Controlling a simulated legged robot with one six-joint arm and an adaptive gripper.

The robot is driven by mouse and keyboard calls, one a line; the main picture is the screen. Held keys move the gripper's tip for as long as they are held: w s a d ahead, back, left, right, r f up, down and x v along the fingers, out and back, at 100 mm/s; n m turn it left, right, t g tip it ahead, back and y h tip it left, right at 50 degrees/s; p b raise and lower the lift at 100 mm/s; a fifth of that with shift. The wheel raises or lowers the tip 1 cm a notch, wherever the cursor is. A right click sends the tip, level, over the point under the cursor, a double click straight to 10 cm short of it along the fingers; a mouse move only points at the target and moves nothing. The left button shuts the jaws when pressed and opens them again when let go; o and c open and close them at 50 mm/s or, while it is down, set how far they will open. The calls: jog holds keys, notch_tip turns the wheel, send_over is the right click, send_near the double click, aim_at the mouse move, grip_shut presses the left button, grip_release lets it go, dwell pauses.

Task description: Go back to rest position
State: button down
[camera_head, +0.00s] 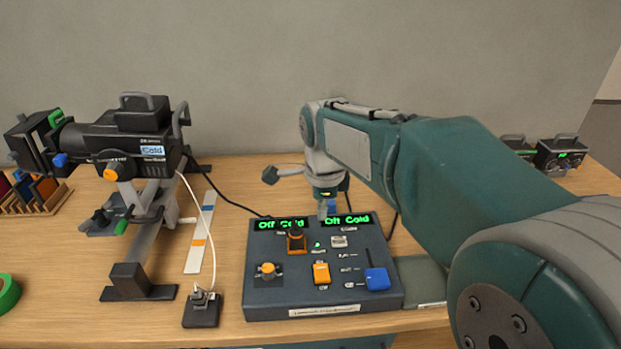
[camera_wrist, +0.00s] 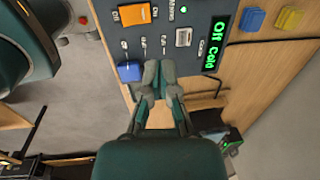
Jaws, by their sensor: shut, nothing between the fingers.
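The dark lighting control box (camera_head: 345,303) sits on the wooden table in front of me. Its two green displays (camera_head: 347,219) both read "Off Cold". It carries a blue fader knob (camera_head: 377,279) at the right front, an orange switch (camera_head: 321,272), an orange-topped knob (camera_head: 267,269) and a dark and orange lever (camera_head: 296,240). My gripper (camera_head: 327,208) points down near the back edge of the box, by the displays. In the wrist view my gripper (camera_wrist: 159,76) has its fingertips together and empty, beside the blue knob (camera_wrist: 129,71) in the picture. Contact with the panel cannot be told.
A black spotlight (camera_head: 118,140) on a stand is at the left, with its cable running to a socket block (camera_head: 202,310). A rack of colour filters (camera_head: 38,194) and a green tape roll (camera_head: 8,293) are at the far left. Small dark devices (camera_head: 560,156) stand at the back right.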

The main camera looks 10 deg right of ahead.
jog(key=s+d+n+t, duration=0.2)
jog(key=s+d+n, duration=0.1)
jog(key=s+n, duration=0.6)
jog(key=s+d+n+t, duration=0.2)
jog(key=s+d+n, duration=0.2)
jog(key=s+n, duration=0.5)
jog(key=shift+s+d, duration=0.2)
jog(key=shift+s, duration=0.75)
jog(key=shift+d+r, duration=0.1)
dwell(0.4)
